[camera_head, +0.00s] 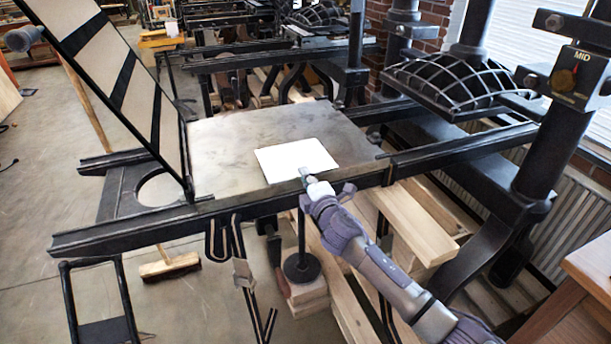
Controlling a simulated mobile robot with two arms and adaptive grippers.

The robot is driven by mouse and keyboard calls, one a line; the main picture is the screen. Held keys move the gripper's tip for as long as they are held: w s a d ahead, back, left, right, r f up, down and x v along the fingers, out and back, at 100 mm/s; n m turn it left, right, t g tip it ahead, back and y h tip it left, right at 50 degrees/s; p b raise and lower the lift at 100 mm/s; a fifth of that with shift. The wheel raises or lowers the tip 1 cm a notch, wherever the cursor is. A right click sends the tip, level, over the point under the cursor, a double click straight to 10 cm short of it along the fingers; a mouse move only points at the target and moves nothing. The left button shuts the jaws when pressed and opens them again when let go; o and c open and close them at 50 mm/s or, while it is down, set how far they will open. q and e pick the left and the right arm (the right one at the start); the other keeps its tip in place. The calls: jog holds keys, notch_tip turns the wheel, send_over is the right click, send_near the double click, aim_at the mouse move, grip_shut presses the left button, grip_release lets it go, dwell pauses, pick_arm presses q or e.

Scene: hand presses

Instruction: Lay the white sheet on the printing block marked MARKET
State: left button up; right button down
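The white sheet (296,159) lies flat over the middle of the grey press bed (225,150). No block marked MARKET and no lettering shows; I cannot tell whether a block is under the sheet. My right gripper (305,174) is at the sheet's near edge, its tip overlapping that edge in the picture. The fingers are too small to tell whether they are open or shut, or whether they touch the sheet. My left gripper is not in view.
A hinged frame (112,75) stands raised at the bed's left end. The domed, ribbed press head (465,80) and its black column (548,160) stand to the right. Wooden boards (415,222) lie below the rail.

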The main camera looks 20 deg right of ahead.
jog(key=c, duration=1.2)
grip_release()
jog(key=shift+c, duration=0.2)
jog(key=shift+o, duration=0.7)
jog(key=shift+s, duration=0.15)
jog(key=shift+s+d+p, duration=0.1)
jog(key=shift+s+p, duration=0.7)
jog(key=shift+s, duration=2.05)
